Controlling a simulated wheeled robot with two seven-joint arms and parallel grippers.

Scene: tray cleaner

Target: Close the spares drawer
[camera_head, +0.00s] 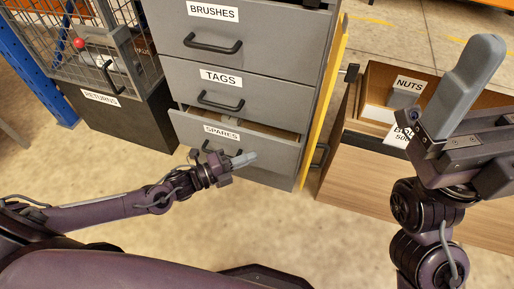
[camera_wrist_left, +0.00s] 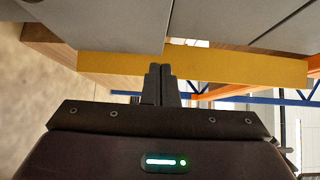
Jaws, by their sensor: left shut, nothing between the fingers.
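The grey spares drawer (camera_head: 257,143) is the lowest of the cabinet in the head view. It stands partly open, with a strip of its brown inside showing above the front. Its label (camera_head: 222,132) is visible, and its dark handle (camera_head: 207,149) is partly hidden by my left gripper. My left gripper (camera_head: 246,159) is shut and empty, in front of the drawer's face. Whether it touches the face I cannot tell. The left wrist view shows its closed fingertips (camera_wrist_left: 160,70) before grey panels and a yellow strip. My right gripper (camera_head: 478,62) is raised at the right.
The tags drawer (camera_head: 250,87) and brushes drawer (camera_head: 265,38) above look shut. A yellow panel edge (camera_head: 322,100) runs down the cabinet's right side. A wooden unit with an open nuts drawer (camera_head: 378,75) stands at the right. A dark returns bin (camera_head: 140,122) stands left. Floor in front is clear.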

